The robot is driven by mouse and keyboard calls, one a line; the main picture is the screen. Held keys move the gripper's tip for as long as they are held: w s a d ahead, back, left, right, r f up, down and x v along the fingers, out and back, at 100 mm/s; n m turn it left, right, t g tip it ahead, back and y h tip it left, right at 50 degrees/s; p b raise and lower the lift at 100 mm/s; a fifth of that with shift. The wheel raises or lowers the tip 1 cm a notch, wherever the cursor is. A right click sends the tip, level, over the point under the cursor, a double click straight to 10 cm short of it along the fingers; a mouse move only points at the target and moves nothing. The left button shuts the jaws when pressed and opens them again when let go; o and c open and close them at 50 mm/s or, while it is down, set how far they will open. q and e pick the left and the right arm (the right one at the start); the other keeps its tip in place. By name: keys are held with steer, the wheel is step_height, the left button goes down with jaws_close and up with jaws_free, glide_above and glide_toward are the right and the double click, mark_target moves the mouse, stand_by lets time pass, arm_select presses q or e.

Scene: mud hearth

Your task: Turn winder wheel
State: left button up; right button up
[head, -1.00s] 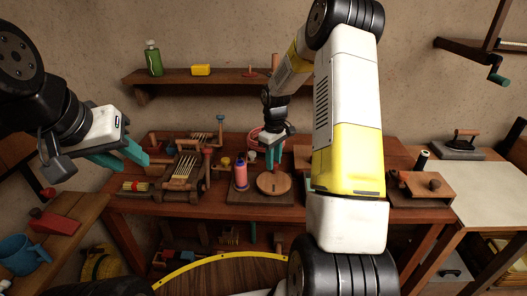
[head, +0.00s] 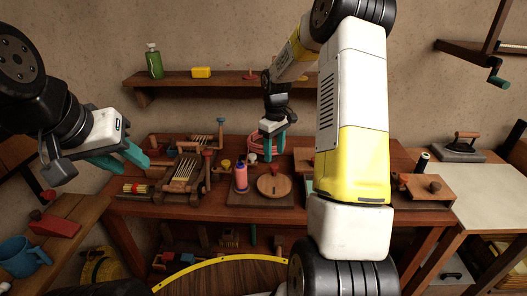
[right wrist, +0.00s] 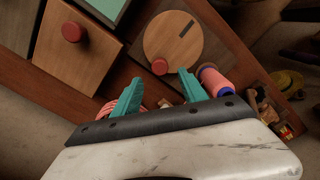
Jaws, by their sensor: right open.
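The winder wheel (head: 274,187) is a round wooden disc with a dark slot, lying flat on a wooden base on the workbench. The right wrist view shows the wheel (right wrist: 178,38) with a red knob (right wrist: 160,67) near its rim. My right gripper (head: 267,156) is open just above and behind the wheel. In the right wrist view its teal fingertips (right wrist: 160,76) are spread, with the knob showing between and just beyond them; contact is not visible. A pink and blue spool (head: 240,177) stands left of the wheel. My left gripper (head: 134,163) is open and empty, off to the left.
A small loom-like frame (head: 182,172) stands left of the spool. A wooden box with a red knob (right wrist: 76,42) is beside the wheel. A coiled pink cord (head: 258,147) lies behind. A shelf (head: 200,78) runs along the wall.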

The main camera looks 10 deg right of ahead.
steer(key=shift+r, duration=1.4)
